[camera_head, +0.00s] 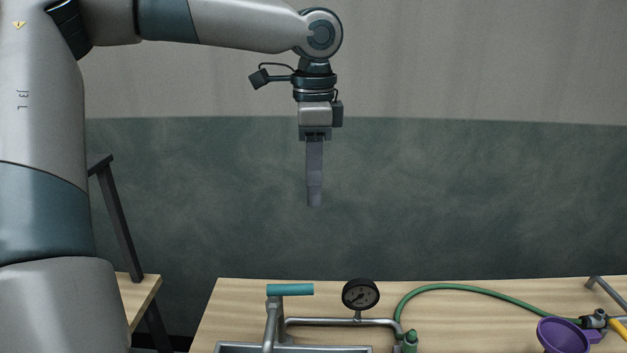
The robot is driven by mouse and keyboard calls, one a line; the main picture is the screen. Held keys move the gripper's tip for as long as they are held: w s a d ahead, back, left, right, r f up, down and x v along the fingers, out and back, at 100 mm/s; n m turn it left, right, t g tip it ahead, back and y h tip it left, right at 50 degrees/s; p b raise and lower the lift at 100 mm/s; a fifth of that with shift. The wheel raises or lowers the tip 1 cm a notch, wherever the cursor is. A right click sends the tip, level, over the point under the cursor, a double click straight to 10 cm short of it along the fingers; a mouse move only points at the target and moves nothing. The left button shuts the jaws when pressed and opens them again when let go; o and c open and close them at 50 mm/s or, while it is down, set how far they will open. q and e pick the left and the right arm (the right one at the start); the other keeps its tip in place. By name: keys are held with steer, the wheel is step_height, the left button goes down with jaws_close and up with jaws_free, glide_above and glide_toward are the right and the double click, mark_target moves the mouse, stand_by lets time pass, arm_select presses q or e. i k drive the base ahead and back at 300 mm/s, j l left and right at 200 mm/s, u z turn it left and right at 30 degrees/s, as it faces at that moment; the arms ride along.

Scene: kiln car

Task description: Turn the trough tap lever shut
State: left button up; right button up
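The trough tap has a teal lever (290,290) on top of a grey metal tap body (272,318). The lever lies level and points to the right of the tap body. A metal trough (240,348) shows at the bottom edge, mostly cut off. My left gripper (315,200) hangs straight down in the upper middle, in the picture above the lever and apart from it. Its fingers overlap in this view, so I cannot tell whether it is open or shut. Nothing shows held at its tips. My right gripper is out of view.
A black dial gauge (360,294) stands on the pipe (340,321) right of the lever. A green hose (480,290) curves over the wooden bench (450,320) towards a purple funnel (563,335), a valve with a yellow handle (619,328) and a grey bar. The wall behind is bare.

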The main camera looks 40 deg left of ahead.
mark_target(273, 291)
steer(key=k+l, duration=0.8)
steer(key=l, duration=0.15)
